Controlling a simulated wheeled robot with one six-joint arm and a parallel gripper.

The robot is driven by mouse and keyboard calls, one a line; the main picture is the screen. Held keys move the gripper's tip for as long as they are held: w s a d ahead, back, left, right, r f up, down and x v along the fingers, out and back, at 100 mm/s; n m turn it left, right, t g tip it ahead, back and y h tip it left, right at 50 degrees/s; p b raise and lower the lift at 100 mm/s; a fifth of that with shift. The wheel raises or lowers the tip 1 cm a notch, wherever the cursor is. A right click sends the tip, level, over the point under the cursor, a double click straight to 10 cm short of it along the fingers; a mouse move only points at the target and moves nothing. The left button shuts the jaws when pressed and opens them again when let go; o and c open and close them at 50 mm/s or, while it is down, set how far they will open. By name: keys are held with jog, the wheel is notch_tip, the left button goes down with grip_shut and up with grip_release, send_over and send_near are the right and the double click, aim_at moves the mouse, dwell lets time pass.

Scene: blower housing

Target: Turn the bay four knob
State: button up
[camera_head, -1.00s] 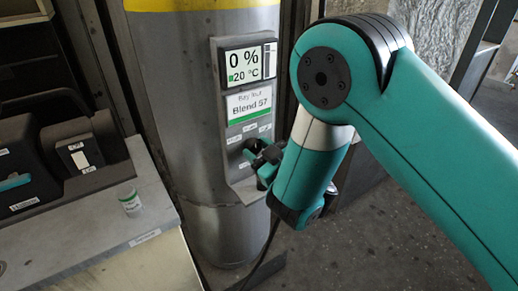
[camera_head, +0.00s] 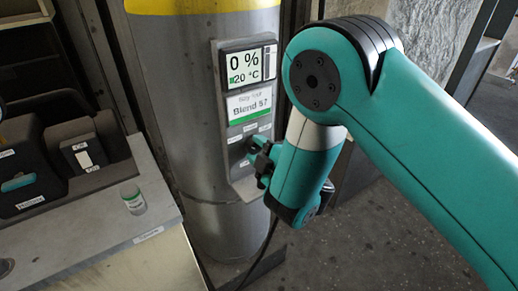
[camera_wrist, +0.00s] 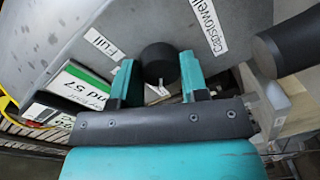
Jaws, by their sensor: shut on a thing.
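The bay four panel (camera_head: 237,181) is on a grey cylinder (camera_head: 180,115) with a yellow band. Its screen (camera_head: 243,66) reads 0 % and 20 °C, above a card (camera_head: 248,103) reading Bay four, Blend 57. In the wrist view the black round knob (camera_wrist: 158,61) sits between the two teal fingers of my gripper (camera_wrist: 158,70), which is shut on it. A "Full" label (camera_wrist: 103,43) is to the knob's left and another label (camera_wrist: 208,27) to its right. In the head view my gripper (camera_head: 259,162) is at the lower panel and hides the knob.
A bench (camera_head: 150,205) at the left carries a small jar (camera_head: 133,198) with a green-edged label and dark equipment (camera_head: 85,152). A black cylindrical part (camera_wrist: 287,45) is close to the right finger in the wrist view. A cable hangs below my gripper; open floor (camera_head: 385,235) is at the right.

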jog(key=shift+n, duration=0.6)
jog(key=o, duration=0.9)
